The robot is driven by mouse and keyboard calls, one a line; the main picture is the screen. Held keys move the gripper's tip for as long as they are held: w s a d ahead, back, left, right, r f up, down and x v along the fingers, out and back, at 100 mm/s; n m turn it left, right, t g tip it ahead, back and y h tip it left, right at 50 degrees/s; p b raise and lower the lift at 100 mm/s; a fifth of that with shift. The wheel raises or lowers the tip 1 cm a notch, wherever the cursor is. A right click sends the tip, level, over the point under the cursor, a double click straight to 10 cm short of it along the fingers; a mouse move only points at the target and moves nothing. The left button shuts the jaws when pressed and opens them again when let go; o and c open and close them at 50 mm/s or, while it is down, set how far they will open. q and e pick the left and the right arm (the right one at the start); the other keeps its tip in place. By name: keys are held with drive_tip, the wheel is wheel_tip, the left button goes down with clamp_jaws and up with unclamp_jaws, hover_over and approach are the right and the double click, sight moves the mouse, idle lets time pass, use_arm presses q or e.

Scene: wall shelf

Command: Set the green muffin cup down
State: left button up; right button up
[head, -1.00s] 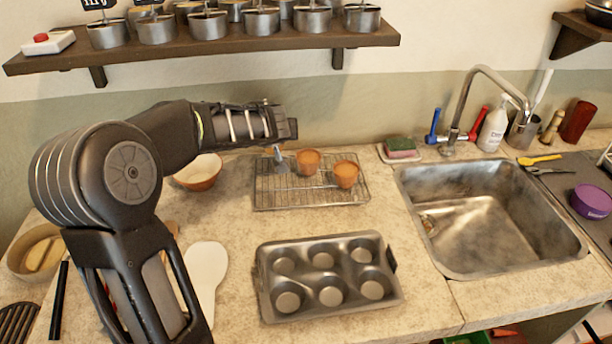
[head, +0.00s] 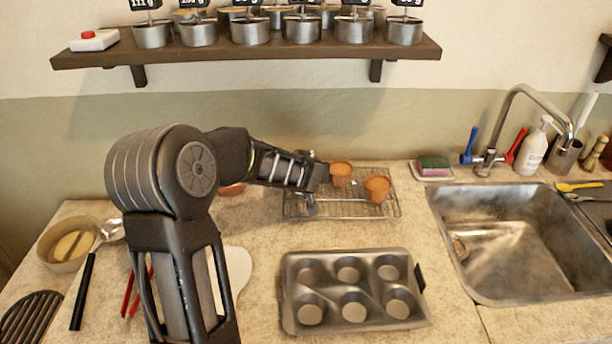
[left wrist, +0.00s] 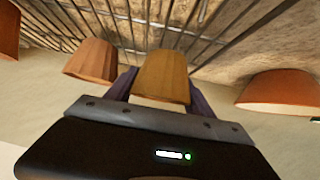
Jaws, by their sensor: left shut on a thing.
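I see no green on this cup. The rack bars (left wrist: 150,35) lie close behind it; I cannot tell whether the cup touches them. In the head view the held cup is not clearly visible. Two orange-brown muffin cups stand on the rack, one near the middle (head: 341,174) and one at the right (head: 377,188). My right gripper is not in view.
A metal muffin tin (head: 350,324) with empty wells sits in front of the rack. A sink (head: 510,240) lies to the right. A shelf (head: 260,50) with metal canisters hangs above.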

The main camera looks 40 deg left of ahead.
use_arm(q)
drive_tip(key=shift+f, duration=0.35)
drive_tip(key=shift+f, duration=0.15)
drive_tip(key=o, duration=1.2)
drive_tip(key=shift+r, duration=0.3)
drive_tip(key=shift+s+d+r, duration=0.1)
drive_tip(key=shift+s+d, duration=0.1)
drive_tip(key=shift+s, duration=0.05)
drive_tip(key=v, duration=1.1)
drive_tip(key=shift+b, duration=0.35)
